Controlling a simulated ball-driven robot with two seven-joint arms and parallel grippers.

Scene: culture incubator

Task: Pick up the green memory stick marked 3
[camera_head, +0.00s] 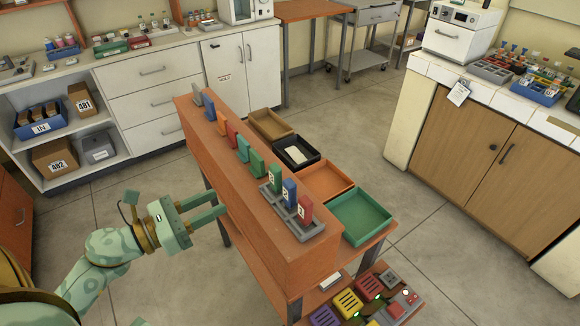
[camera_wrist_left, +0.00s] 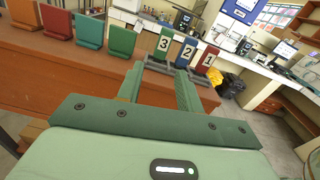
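The green memory stick marked 3 (camera_head: 274,177) stands upright in a grey slotted rack (camera_head: 313,232) on the long brown bench top. The blue stick marked 2 (camera_head: 289,190) and the red stick marked 1 (camera_head: 305,209) stand beside it. In the left wrist view the green stick marked 3 (camera_wrist_left: 164,42) shows ahead, beyond the fingertips. My left gripper (camera_head: 220,204) is open and empty, at the left side of the bench, apart from the stick; its two fingers also show in the left wrist view (camera_wrist_left: 160,72). My right gripper is not in view.
Unnumbered sticks, including a green one (camera_head: 257,164) and an orange one (camera_head: 221,122), stand along the bench. Green (camera_head: 378,228), orange (camera_head: 342,172), black (camera_head: 310,145) and brown (camera_head: 262,112) trays lie on its far side. Floor left of the bench is clear.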

